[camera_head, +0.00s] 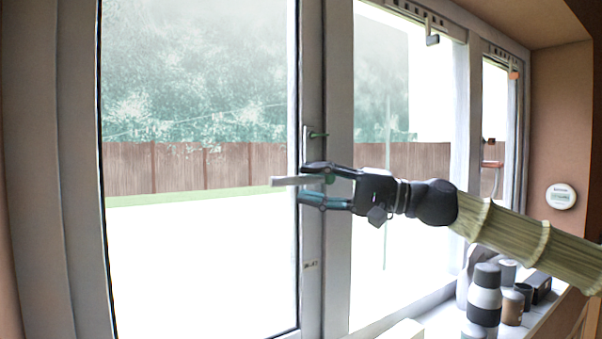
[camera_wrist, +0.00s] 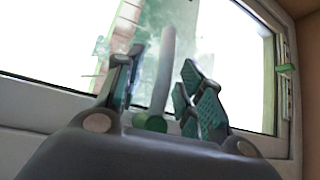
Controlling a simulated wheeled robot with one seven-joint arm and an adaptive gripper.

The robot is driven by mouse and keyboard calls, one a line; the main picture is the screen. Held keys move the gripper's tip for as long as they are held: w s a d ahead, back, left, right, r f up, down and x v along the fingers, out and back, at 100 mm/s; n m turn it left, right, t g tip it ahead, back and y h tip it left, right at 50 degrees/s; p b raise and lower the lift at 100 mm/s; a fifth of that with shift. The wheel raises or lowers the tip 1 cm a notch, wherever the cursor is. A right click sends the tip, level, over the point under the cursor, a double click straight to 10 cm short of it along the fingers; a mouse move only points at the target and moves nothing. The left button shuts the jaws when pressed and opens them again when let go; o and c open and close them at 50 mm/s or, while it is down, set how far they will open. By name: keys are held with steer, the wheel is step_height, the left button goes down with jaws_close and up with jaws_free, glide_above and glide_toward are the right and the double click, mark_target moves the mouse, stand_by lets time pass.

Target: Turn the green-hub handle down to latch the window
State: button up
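The handle is a grey lever (camera_head: 286,181) that points level to the left from the window's upright frame. In the wrist view the lever (camera_wrist: 165,70) runs away from its green hub (camera_wrist: 151,122). My gripper (camera_head: 302,183) is open around the lever, one finger above and one below it. In the wrist view my gripper (camera_wrist: 164,62) shows gaps between the lever and both fingers. The hub is mostly hidden behind the fingers in the head view. The window pane (camera_head: 200,240) looks flush with its frame.
A small green tab (camera_head: 318,135) sticks out from the frame above the handle. A dark-and-white bottle (camera_head: 485,300) and several containers stand on the sill at lower right, under my arm. A white round device (camera_head: 560,196) is on the right wall.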

steer(key=shift+s+a+r+p, duration=0.15)
steer(key=shift+s+a+r, duration=0.1)
steer(key=shift+a, duration=0.2)
steer(key=shift+s+a+r+p, duration=0.15)
steer(key=shift+a+r, duration=0.05)
steer(key=shift+a, duration=0.25)
steer(key=shift+w+a+f, duration=0.2)
steer(key=shift+w+a, duration=0.2)
steer(key=shift+w, duration=0.1)
steer(key=shift+s+d+r, duration=0.1)
steer(key=shift+s, duration=0.15)
steer(key=shift+w, duration=0.1)
jaws_close()
